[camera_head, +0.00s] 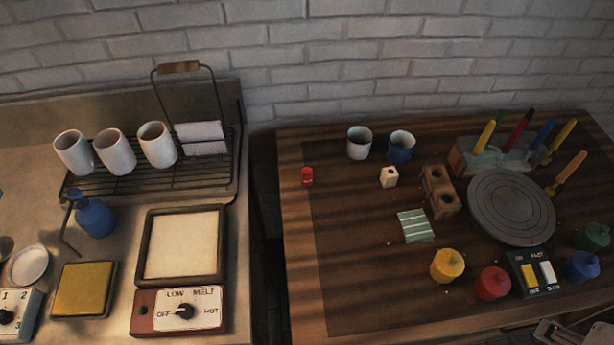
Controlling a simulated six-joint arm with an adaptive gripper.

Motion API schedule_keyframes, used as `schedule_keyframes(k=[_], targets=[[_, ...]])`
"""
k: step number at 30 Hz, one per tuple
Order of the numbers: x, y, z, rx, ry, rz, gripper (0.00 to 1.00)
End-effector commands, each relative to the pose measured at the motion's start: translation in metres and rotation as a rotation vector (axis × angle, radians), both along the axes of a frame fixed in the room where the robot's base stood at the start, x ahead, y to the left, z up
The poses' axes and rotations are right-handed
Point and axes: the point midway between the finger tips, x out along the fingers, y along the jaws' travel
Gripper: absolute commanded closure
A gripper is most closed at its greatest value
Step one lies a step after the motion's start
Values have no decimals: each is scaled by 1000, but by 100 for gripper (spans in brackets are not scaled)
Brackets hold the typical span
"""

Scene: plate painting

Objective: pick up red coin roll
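The red coin roll (307,177) is a small red cylinder with a pale mark, standing upright near the left side of the dark wooden table (340,270). Nothing touches it. A grey metallic part (572,332) shows at the bottom right edge, cut off by the frame. It looks like part of my gripper, far from the red roll, but its fingers cannot be made out clearly.
Behind and right of the roll stand a white mug (359,142), a blue mug (401,147) and a small pale block (389,177). A wooden holder (440,192), green striped cloth (416,226) and round turntable (511,207) lie further right. Paint pots (447,266) line the front.

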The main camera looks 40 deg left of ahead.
Motion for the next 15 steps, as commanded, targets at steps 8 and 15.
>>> schedule_keyframes(k=[8,15], targets=[[1,0,0,0,-1,1,61],[20,5,0,-8,-19,28,61]])
